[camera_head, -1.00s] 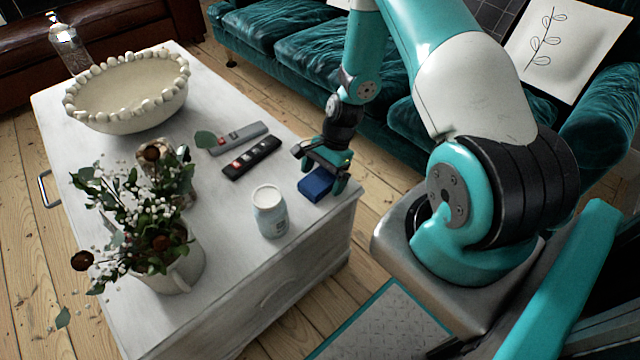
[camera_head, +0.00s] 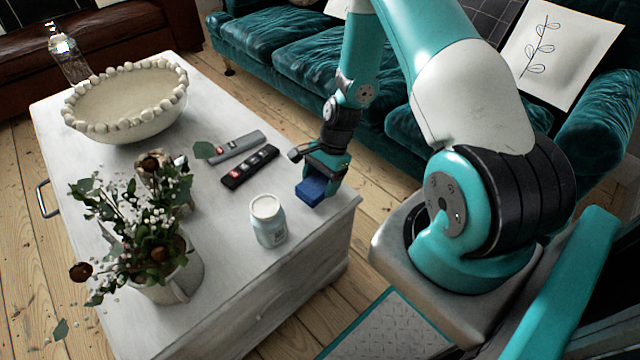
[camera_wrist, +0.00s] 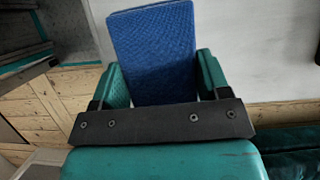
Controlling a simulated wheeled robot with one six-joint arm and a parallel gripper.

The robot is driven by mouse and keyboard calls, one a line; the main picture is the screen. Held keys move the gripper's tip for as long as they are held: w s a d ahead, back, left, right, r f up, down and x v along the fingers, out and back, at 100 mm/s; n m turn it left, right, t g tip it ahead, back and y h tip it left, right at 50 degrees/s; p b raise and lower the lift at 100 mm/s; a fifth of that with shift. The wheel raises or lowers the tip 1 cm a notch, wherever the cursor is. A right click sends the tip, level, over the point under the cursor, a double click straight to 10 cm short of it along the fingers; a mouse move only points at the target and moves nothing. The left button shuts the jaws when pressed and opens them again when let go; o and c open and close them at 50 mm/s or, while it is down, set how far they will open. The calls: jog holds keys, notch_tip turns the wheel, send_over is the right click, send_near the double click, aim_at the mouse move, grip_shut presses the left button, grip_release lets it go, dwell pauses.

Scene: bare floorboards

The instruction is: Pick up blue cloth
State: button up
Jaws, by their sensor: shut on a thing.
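The blue cloth (camera_head: 311,190) is a small folded block at the right end of the white table, near its edge. My gripper (camera_head: 322,186) is over it with the fingers pointing down, shut on the cloth. In the wrist view the blue cloth (camera_wrist: 153,50) sits between the two teal fingers of my gripper (camera_wrist: 160,80), one at each side. Part of the cloth is hidden by the gripper in the head view. I cannot tell whether the cloth is clear of the tabletop.
On the white table (camera_head: 225,225) a white jar (camera_head: 268,222) stands close left of the cloth. A black remote (camera_head: 250,166) and a grey remote (camera_head: 237,146) lie behind. A beaded bowl (camera_head: 128,100) and a flower pot (camera_head: 165,270) stand further left. A teal sofa (camera_head: 285,65) is behind.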

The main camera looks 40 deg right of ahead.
aim_at(320, 180)
notch_tip(320, 180, up, 18)
jog(key=p, duration=0.4)
jog(key=shift+r, duration=0.15)
